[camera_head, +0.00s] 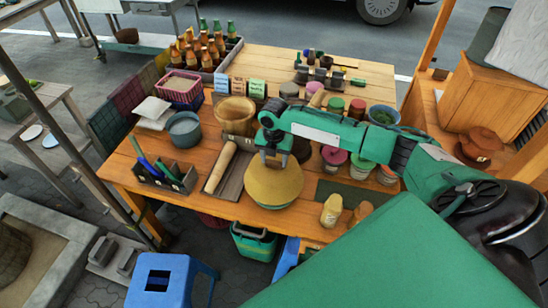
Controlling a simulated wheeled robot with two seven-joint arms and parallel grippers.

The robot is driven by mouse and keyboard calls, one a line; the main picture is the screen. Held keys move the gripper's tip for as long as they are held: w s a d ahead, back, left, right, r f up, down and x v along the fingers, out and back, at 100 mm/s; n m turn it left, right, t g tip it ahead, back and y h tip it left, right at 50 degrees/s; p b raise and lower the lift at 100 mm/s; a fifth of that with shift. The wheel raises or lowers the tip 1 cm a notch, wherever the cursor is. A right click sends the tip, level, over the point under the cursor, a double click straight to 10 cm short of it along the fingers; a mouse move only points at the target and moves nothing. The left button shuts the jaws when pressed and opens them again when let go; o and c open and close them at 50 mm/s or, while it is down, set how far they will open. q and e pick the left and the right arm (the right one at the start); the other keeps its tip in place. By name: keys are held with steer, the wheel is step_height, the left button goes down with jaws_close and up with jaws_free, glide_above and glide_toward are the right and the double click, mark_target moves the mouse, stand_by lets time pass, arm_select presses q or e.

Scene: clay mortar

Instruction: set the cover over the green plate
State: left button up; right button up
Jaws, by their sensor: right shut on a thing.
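The cover (273,186) is a tan, cone-like lid near the front edge of the wooden table. My right gripper (272,156) comes down from above and is shut at the top of the cover, which sits roughly level. The green plate is not clearly seen; the cover hides what lies under it, and only a thin darker edge shows along its lower rim. I cannot tell if the cover rests on a plate or hangs just above it. My left gripper is out of view.
Left of the cover lie a tray with a wooden pestle (221,167) and a cutlery box (163,176). A wooden mortar (236,113) stands behind. Jars (333,160) crowd the right, beside a dark green mat (341,192) and a tan shaker (331,210).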

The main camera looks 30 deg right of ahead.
step_height(320, 180, down, 4)
steer(key=b, duration=0.3)
steer(key=shift+f+b, duration=0.85)
steer(key=shift+f, duration=1.2)
steer(key=o, duration=1.4)
steer(key=shift+o, duration=0.2)
